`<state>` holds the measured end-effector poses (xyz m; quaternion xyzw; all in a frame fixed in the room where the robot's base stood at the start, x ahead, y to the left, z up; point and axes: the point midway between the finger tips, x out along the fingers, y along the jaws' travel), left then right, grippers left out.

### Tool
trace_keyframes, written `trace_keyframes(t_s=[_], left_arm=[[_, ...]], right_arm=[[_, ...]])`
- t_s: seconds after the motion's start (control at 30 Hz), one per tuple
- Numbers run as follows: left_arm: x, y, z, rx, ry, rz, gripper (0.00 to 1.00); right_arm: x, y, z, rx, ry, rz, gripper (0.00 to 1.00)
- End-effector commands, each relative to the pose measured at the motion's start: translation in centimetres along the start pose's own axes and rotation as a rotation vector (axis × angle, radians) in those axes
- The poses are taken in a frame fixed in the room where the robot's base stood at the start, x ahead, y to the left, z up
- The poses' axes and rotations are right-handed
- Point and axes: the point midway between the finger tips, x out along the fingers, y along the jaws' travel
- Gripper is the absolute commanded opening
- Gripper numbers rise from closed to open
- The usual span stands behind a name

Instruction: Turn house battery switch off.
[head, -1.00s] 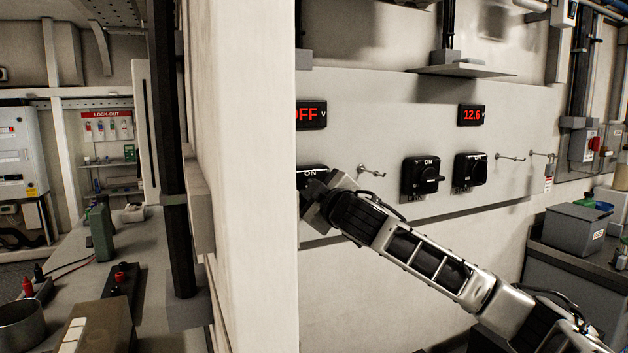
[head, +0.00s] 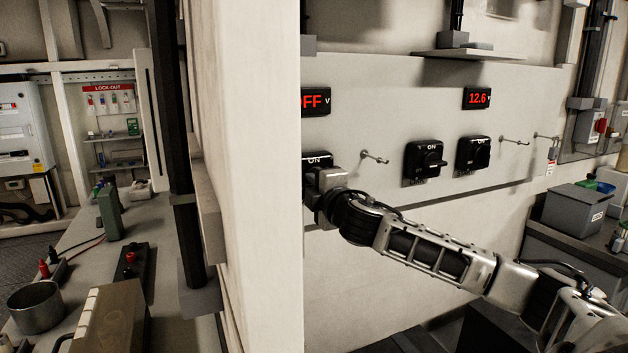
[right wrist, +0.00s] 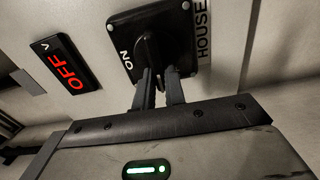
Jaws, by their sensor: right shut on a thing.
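The house battery switch is a black plate with a dark knob, marked ON and labelled HOUSE, in the right wrist view (right wrist: 178,28). In the head view only part of the switch (head: 316,160) shows, between the pale wall edge and my right gripper. My right gripper (right wrist: 163,78) has both fingers closed on the dark knob (right wrist: 153,48). In the head view the gripper (head: 318,182) is against the switch and covers the knob. The red display (head: 315,101) above the switch reads OFF; it also shows in the right wrist view (right wrist: 63,65). My left gripper is out of view.
Two similar black switches (head: 426,160) (head: 473,153) stand to the right, with a 12.6 display (head: 477,98) above. Thin hooks (head: 375,157) stick out between switches. A pale wall (head: 250,180) stands close on the left. A shelf (head: 467,55) juts out above.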

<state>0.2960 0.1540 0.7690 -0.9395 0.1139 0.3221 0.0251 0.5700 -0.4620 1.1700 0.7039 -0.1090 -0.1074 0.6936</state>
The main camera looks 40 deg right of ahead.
Motion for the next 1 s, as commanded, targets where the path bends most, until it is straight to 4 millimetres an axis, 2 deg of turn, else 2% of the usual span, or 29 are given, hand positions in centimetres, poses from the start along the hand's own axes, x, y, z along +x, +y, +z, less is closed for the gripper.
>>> trace_keyframes(t_s=[0.57,0.6,0.67,1.0], left_arm=[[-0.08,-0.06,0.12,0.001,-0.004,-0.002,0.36],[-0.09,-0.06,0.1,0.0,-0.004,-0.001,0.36],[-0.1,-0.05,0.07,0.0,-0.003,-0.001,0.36],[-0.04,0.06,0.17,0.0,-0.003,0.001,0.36]], right_arm=[[0.0,-0.09,0.01,-0.034,0.0,0.0,0.0],[0.0,-0.09,0.01,-0.034,0.0,0.0,0.2],[0.0,-0.09,0.01,-0.034,0.0,0.0,0.34],[-0.28,-0.17,0.06,-0.032,0.0,0.0,0.34]])
